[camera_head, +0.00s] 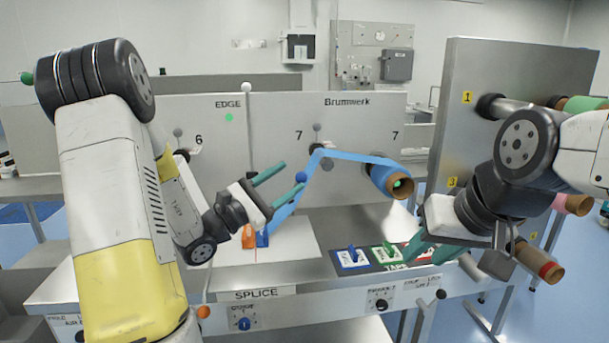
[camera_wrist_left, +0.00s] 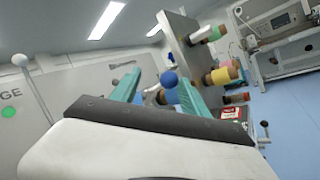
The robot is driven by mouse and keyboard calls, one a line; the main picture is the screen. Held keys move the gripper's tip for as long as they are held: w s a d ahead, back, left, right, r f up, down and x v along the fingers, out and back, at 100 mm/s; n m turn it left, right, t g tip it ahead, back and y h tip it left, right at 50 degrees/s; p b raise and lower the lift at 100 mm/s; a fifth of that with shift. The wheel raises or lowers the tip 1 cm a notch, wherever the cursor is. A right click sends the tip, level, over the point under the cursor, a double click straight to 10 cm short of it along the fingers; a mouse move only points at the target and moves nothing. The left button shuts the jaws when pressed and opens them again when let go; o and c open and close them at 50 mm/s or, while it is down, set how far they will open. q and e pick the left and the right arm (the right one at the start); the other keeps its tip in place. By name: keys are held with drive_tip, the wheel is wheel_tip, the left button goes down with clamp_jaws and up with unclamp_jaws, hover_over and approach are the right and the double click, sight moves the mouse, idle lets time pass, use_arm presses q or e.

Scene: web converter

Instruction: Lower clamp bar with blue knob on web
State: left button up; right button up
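The clamp bar under the knob is hard to make out. My right gripper (camera_head: 432,250) looks open and empty, low at the right near the tape tray.
Orange (camera_head: 248,237) and blue pieces stand on the white splice table (camera_head: 225,254). A dark tape tray (camera_head: 425,268) holds colored pieces to the right. The blue roll (camera_head: 384,179) sticks out behind. A grey panel (camera_head: 460,90) with several rolls stands at the right.

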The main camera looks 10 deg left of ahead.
use_arm(q)
drive_tip(key=shift+a, duration=0.15)
drive_tip(key=v, duration=0.9)
drive_tip(key=shift+w+f, duration=0.2)
drive_tip(key=shift+f, duration=0.15)
idle(0.4)
